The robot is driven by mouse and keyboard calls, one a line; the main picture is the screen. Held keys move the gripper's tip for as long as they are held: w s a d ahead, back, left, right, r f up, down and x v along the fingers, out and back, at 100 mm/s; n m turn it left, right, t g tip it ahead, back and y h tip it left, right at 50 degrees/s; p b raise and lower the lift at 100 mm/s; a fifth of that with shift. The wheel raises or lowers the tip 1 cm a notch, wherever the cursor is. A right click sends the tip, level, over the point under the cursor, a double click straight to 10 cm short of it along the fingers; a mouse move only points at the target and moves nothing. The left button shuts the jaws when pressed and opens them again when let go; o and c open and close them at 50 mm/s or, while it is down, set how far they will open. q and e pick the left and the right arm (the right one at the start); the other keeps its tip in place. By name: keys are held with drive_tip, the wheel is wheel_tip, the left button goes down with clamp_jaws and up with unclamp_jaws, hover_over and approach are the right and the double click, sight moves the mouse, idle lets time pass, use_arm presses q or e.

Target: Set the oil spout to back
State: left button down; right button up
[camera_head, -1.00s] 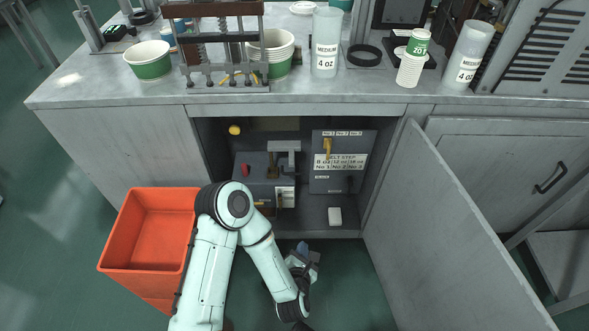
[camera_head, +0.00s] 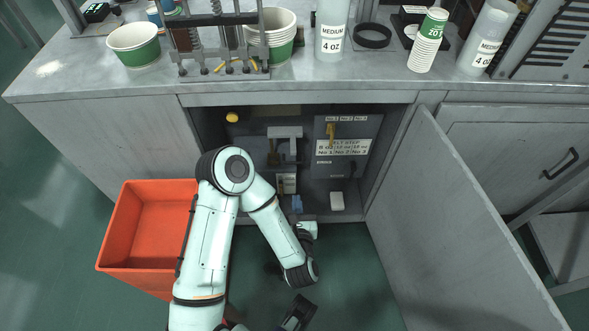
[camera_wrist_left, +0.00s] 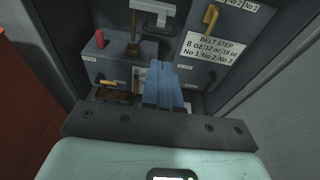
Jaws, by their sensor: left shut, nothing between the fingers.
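My left gripper (camera_head: 297,204) is at the front of the open cabinet bay, below the grey machine. In the left wrist view its blue fingers (camera_wrist_left: 164,84) are together and empty, pointing into the bay. Beyond them is a grey box with a red knob (camera_wrist_left: 99,38), a brown upright lever (camera_wrist_left: 133,48) and a yellow handle (camera_wrist_left: 107,83) low on its front. A pale grey bent bracket (camera_wrist_left: 152,14) rises behind. The small labels are unreadable, so I cannot tell which part is the oil spout.
The belt step panel (camera_head: 341,148) with a yellow lever (camera_head: 331,133) is right of the box. A white block (camera_head: 337,201) lies on the bay floor. The open door (camera_head: 450,220) bounds the right, an orange bin (camera_head: 150,225) the left. Cups (camera_head: 134,43) stand on the counter.

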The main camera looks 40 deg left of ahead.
use_arm(q)
drive_tip(key=shift+w, duration=0.1)
drive_tip(key=b, duration=0.2)
approach(293, 141)
drive_tip(key=shift+s+d+f, duration=0.8)
drive_tip(key=shift+s+f, duration=0.2)
drive_tip(key=shift+f, duration=0.1)
use_arm(e)
drive_tip(key=shift+t+h, duration=0.3)
drive_tip(key=shift+t, duration=0.2)
drive_tip(key=w, duration=0.1)
drive_tip(key=w+d+f, duration=0.1)
drive_tip(key=w+f, duration=0.1)
drive_tip(key=shift+w+d+f, duration=0.1)
drive_tip(key=shift+d, duration=0.15)
